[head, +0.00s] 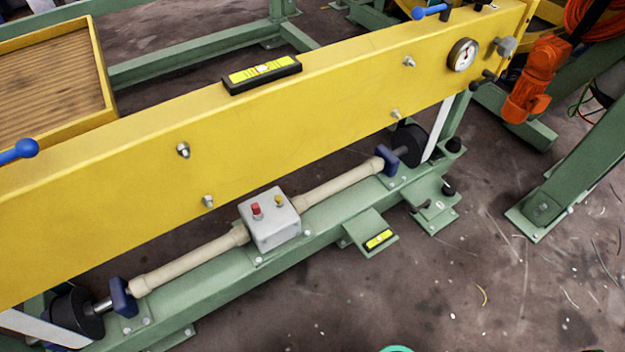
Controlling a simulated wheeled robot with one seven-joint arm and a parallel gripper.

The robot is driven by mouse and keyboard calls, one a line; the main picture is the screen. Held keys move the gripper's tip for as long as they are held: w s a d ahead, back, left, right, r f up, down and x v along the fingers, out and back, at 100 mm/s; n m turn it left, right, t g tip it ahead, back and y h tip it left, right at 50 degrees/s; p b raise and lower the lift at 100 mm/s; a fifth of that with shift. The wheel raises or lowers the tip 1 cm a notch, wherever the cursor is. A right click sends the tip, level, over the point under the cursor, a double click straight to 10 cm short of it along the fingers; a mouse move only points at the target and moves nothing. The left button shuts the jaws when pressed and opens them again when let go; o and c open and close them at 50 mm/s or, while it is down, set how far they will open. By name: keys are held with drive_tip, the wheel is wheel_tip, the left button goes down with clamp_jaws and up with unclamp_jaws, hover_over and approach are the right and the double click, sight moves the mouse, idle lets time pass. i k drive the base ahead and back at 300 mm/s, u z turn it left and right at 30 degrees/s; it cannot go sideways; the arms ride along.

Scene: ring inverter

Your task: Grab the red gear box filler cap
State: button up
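The red gear box filler cap (257,211) stands upright on top of a light grey gear box (272,230). The box sits on the green lower beam, in the middle of a beige shaft. A smaller brass-yellow fitting (278,201) stands beside the cap on the same box, to its right. Nothing covers the cap from this view. My gripper is not in view.
A large yellow beam (330,90) runs diagonally above and behind the gear box. A black and yellow level (262,73) lies on it. Shaft tubes (190,262) extend from both sides of the box. The floor (470,270) at front right is largely clear.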

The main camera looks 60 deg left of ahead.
sight(256, 208)
drive_tip(key=z, duration=0.05)
drive_tip(key=i, duration=0.7)
drive_tip(key=u, duration=4.6)
drive_tip(key=i, duration=0.5)
drive_tip(key=u, duration=0.1)
